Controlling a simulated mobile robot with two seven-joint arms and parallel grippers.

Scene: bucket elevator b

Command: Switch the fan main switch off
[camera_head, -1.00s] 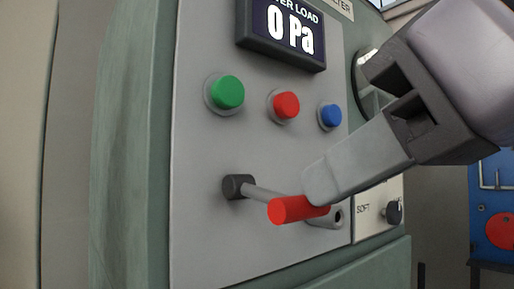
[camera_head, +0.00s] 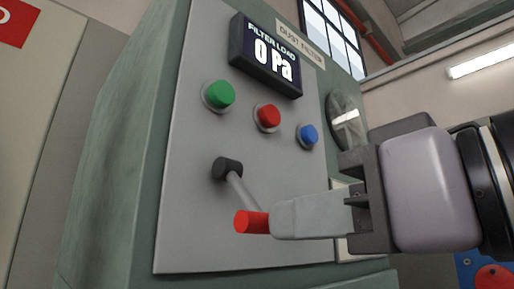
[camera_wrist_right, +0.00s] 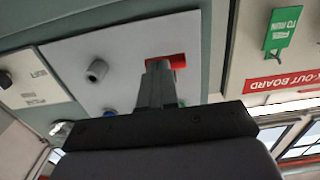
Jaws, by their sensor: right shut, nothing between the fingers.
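The fan main switch looks to be the lever (camera_head: 240,191) on the grey panel, with a dark pivot and a red handle (camera_head: 252,222). The lever slants down to the right from its pivot. My right gripper (camera_head: 277,218) is shut and empty, its fingertips right against the handle's right side or very close to it. In the right wrist view the red handle (camera_wrist_right: 178,61) shows beside the shut fingertips (camera_wrist_right: 158,67), and the gripper body hides part of the panel. My left gripper is not in view.
Above the lever are green (camera_head: 219,95), red (camera_head: 267,116) and blue (camera_head: 308,135) buttons and a display (camera_head: 266,57) reading 0 Pa. A round gauge (camera_head: 347,122) is at right. In the right wrist view a grey knob (camera_wrist_right: 97,70) and a lock-out board (camera_wrist_right: 285,80) show.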

